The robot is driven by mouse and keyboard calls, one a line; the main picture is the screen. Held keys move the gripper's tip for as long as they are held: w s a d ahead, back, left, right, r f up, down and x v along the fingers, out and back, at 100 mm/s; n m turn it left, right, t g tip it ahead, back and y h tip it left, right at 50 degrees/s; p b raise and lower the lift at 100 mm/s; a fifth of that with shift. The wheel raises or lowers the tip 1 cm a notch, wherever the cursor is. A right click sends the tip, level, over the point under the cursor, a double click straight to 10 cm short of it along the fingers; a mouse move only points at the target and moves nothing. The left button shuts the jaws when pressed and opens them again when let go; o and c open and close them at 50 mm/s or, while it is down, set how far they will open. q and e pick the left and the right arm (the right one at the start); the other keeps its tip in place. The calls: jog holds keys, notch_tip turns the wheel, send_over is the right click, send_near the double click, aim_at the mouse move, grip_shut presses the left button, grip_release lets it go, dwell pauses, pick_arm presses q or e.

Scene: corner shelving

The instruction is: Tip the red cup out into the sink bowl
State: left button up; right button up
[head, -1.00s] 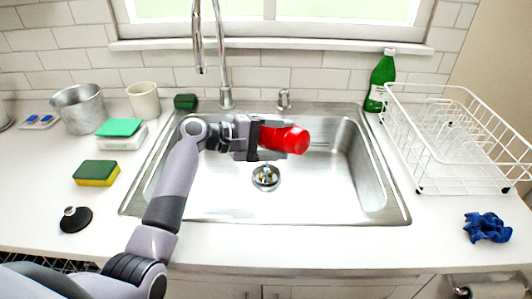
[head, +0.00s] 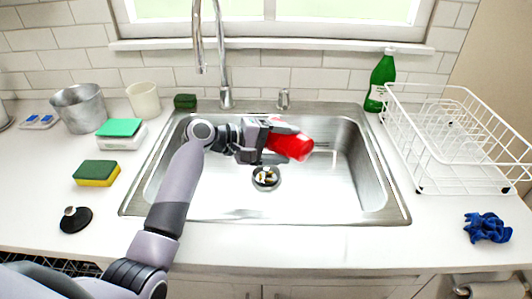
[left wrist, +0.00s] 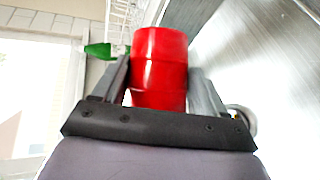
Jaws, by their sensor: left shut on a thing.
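The red cup (head: 291,146) is held over the sink bowl (head: 330,185), tilted on its side with one end slightly down to the right. My left gripper (head: 268,140) is shut on it. In the left wrist view the red cup (left wrist: 159,65) sits between the two fingers (left wrist: 159,85). The cup's opening and contents cannot be seen. The drain (head: 266,177) shows below the gripper in the sink floor. My right gripper is not in view.
A faucet (head: 224,60) stands behind the sink, its spout left of the gripper. A green bottle (head: 381,80) and white dish rack (head: 450,140) stand right. A sponge (head: 97,173), black stopper (head: 76,219), metal bucket (head: 79,108) and cream cup (head: 144,99) stand left.

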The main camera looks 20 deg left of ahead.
aim_at(290, 157)
pick_arm(q)
jog(key=shift+s+d+f+m+y, duration=0.15)
jog(key=shift+d+f+m+y, duration=0.15)
jog(key=shift+y, duration=0.2)
jog(key=shift+s+d+f+m+y, duration=0.1)
jog(key=shift+d+f+m+y, duration=0.1)
jog(key=shift+f+m+y, duration=0.1)
jog(key=shift+s+d+f+m+y+b, duration=0.25)
jog(key=shift+d+f+m+y+b, duration=0.15)
jog(key=shift+d+f+b, duration=0.35)
jog(key=shift+s+d+r, duration=0.1)
jog(key=shift+r, duration=0.15)
notch_tip(290, 157, down, 4)
jog(key=m+t+y+p, duration=0.2)
jog(key=m+y, duration=0.2)
jog(key=y, duration=0.1)
jog(key=shift+s+d+r+m+t+y, duration=0.25)
jog(key=shift+d+r+m+t+y, duration=0.1)
jog(key=shift+d+r+m+y, duration=0.35)
jog(key=shift+s+d+r+m+t+y, duration=0.3)
jog(key=shift+d+r+m+y, duration=0.3)
jog(key=shift+y, duration=0.25)
jog(key=shift+s+d+r+m+t+y, duration=0.2)
jog(key=shift+d+r+m+t+y, duration=0.15)
jog(key=shift+d+r+m+y, duration=0.3)
jog(key=shift+r, duration=0.15)
